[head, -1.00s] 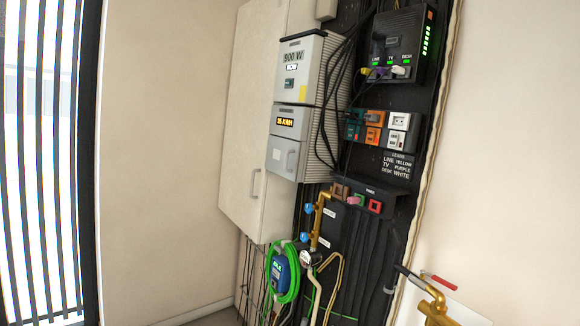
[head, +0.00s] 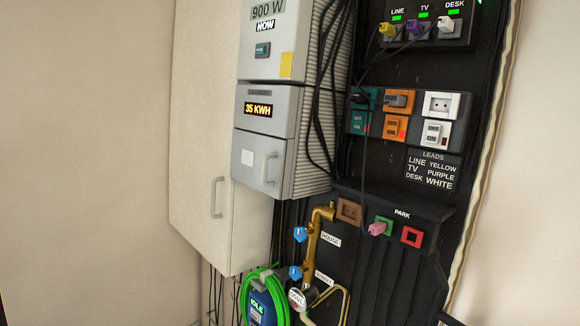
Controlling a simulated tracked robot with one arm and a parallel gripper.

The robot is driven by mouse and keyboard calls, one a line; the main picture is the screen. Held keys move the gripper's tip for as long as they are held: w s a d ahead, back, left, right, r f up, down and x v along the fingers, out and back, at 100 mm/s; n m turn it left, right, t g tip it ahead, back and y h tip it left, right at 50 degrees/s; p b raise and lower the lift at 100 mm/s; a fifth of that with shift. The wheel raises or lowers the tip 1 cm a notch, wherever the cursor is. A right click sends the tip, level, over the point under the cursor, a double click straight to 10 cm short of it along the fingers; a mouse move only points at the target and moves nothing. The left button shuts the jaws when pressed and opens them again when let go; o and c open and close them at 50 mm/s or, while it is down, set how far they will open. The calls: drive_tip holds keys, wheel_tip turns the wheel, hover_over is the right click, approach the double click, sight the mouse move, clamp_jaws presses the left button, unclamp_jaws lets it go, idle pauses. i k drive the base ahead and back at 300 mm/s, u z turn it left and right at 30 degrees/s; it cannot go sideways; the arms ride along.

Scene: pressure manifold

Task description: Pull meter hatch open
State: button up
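The grey meter box (head: 297,103) hangs on the black wall panel, with an orange "35 KWH" display (head: 258,109). The hatch looks shut, flush with the box. My gripper is not in view.
A tall cream cabinet door (head: 203,110) with its own bar handle (head: 216,197) stands left of the box. Black cables (head: 318,120) hang close on its right. Below are a brass pipe (head: 312,240) with blue valves and a green hose (head: 262,285). The left side is clear.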

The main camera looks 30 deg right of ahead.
sight(257, 162)
drive_tip(key=z, duration=0.3)
drive_tip(key=i, duration=1.35)
drive_tip(key=z, duration=0.35)
